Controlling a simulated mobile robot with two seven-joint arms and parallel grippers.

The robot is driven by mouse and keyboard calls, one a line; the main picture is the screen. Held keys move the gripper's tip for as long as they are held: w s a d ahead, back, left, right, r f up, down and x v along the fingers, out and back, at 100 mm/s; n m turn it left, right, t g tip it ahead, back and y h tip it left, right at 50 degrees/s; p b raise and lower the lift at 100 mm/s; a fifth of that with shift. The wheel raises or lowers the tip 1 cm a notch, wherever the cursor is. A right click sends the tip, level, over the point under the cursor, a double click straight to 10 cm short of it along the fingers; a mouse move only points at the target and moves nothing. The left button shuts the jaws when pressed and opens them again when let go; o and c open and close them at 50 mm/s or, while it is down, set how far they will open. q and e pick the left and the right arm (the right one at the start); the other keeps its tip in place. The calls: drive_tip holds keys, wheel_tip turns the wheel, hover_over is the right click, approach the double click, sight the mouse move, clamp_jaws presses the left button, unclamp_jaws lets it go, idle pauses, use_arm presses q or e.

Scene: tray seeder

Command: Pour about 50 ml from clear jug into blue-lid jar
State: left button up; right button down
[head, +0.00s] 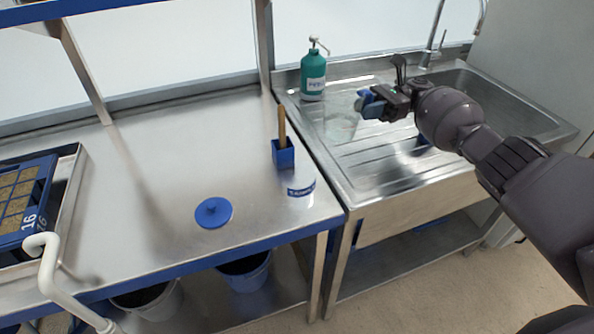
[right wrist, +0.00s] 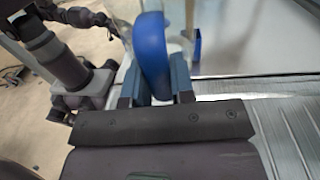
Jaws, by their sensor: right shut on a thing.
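My right gripper (head: 372,103) is over the sink's drainboard, shut on the blue handle (right wrist: 152,55) of the clear jug (head: 341,127). The jug's see-through body is faint against the steel; its fill level cannot be made out. In the right wrist view the handle stands between the two fingers. A round blue lid (head: 214,212) with a knob lies on the bench. Behind it to the right is a curved blue label band (head: 301,190), which seems to be on the clear blue-lid jar; the jar's walls hardly show.
A blue holder (head: 283,155) with a wooden-handled tool stands behind the label band. A green pump bottle (head: 313,75) stands at the sink's back left. A seed tray (head: 22,200) is at the far left. The middle of the bench (head: 170,160) is clear.

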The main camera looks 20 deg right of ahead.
drive_tip(key=s+n+g, duration=0.1)
drive_tip(key=s+d+n+g, duration=0.1)
drive_tip(key=s+g, duration=0.1)
drive_tip(key=shift+r+h, duration=0.2)
drive_tip(key=shift+h, duration=0.2)
drive_tip(key=shift+a, duration=0.1)
